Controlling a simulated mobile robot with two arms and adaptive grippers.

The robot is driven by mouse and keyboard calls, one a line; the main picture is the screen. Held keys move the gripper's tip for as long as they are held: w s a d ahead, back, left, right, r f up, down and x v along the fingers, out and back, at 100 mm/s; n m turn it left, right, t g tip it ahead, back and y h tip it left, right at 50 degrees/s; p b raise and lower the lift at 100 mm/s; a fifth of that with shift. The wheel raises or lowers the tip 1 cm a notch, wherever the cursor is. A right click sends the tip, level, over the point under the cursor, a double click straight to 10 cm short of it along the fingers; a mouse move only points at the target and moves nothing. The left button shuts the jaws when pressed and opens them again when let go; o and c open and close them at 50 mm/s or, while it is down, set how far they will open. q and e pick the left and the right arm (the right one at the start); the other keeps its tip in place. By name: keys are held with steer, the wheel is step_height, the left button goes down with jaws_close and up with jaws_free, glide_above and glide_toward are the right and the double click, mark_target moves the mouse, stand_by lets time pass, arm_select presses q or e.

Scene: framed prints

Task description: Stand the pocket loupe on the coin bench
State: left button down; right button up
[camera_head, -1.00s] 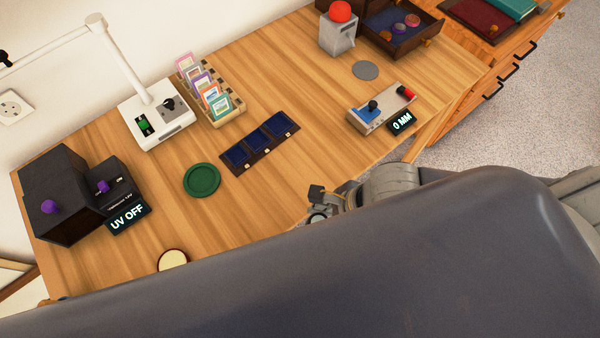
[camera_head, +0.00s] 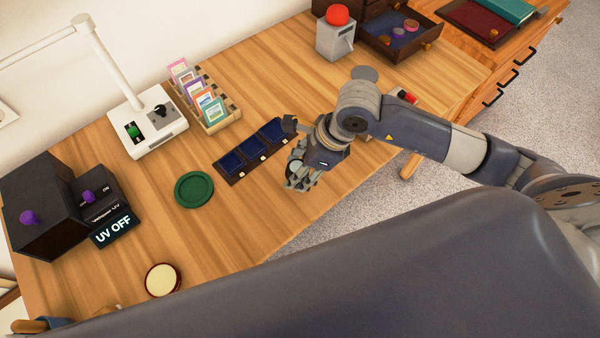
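The coin bench is the wooden-topped table (camera_head: 237,228) in front of me. I cannot pick out a pocket loupe for certain. My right gripper (camera_head: 297,180) reaches in from the right and hangs over the bench's front part, beside the blue-lined three-part tray (camera_head: 252,151). Its fingers point toward the lower left and are small and bunched in view. I cannot tell whether they hold anything.
A green round mat (camera_head: 194,190) and a cream disc with a dark red rim (camera_head: 162,280) lie on the bench. A black UV box (camera_head: 42,205), white lamp base (camera_head: 147,125), card rack (camera_head: 208,100) and red-topped grey device (camera_head: 335,38) stand around. The front middle is clear.

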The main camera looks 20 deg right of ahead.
step_height(320, 180, down, 3)
steer(key=shift+r+p, duration=0.1)
steer(key=shift+p, duration=0.3)
steer(key=shift+f, duration=0.35)
steer(key=shift+f, duration=0.1)
steer(key=o, duration=1.1)
steer(key=shift+c, duration=0.2)
